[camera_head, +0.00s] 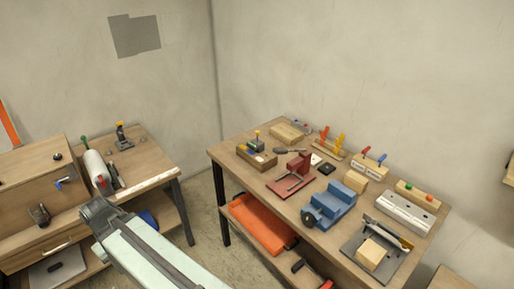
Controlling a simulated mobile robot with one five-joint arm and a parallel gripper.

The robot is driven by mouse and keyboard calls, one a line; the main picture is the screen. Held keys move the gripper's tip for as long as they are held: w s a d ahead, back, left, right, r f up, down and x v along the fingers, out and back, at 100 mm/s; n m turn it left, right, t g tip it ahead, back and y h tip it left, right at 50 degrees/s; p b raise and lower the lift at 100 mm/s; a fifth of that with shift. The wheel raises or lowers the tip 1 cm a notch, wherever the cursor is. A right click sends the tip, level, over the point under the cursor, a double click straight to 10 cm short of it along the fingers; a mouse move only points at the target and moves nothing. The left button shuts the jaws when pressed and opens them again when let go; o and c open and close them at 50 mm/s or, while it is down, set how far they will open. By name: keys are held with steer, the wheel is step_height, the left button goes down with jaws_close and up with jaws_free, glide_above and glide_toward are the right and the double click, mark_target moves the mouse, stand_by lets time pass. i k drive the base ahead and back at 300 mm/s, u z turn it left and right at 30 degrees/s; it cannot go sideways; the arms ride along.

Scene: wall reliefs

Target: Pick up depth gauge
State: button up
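I cannot tell for sure which object is the depth gauge; the small tools are too small in this view to identify. A small grey item (302,127) lies at the back of the right workbench (232,147). My pale arm link with its dark grey joint shows at the lower left, in front of the left bench. My gripper is not in view, so its state and anything in it are hidden.
The right workbench holds a red vise (300,172), a blue vise (328,204), wooden blocks, tool racks and a grey plate with a block. An orange-red tray (262,226) sits on its lower shelf. A wooden cabinet (35,180) is at left. Floor shows between the benches.

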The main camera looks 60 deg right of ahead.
mark_target(259, 146)
steer(key=z, duration=0.1)
steer(key=i, duration=1)
steer(key=u, duration=0.1)
